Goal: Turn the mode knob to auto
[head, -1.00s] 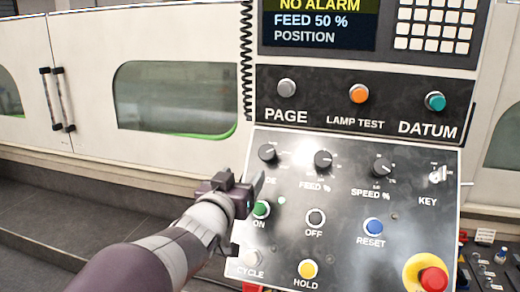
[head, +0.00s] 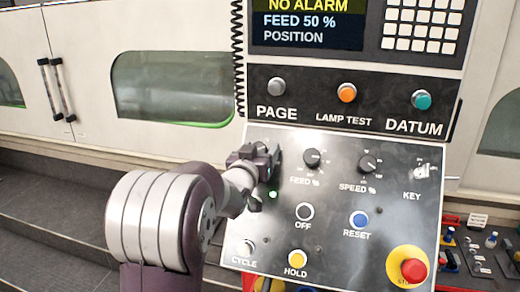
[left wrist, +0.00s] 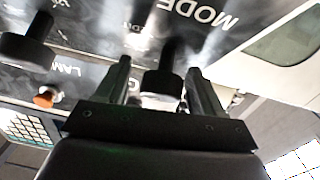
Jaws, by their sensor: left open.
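The mode knob (left wrist: 162,84) is a black round knob on the sloped control panel (head: 330,225). It shows in the left wrist view between the two fingers of my left gripper (left wrist: 159,68), near the white MODE label (left wrist: 197,12). The fingers are open, one on each side of it, and I see no clear grip. In the head view my left gripper (head: 270,165) is at the panel's upper left and covers most of the knob and its label. The knob's pointer and the auto mark cannot be read. My right gripper is not in view.
The feed knob (head: 312,158) and speed knob (head: 367,164) are to the right. A key switch (head: 421,171), OFF button (head: 304,211), RESET button (head: 359,219) and red stop button (head: 413,271) are also on the panel. My gripper hides the ON button.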

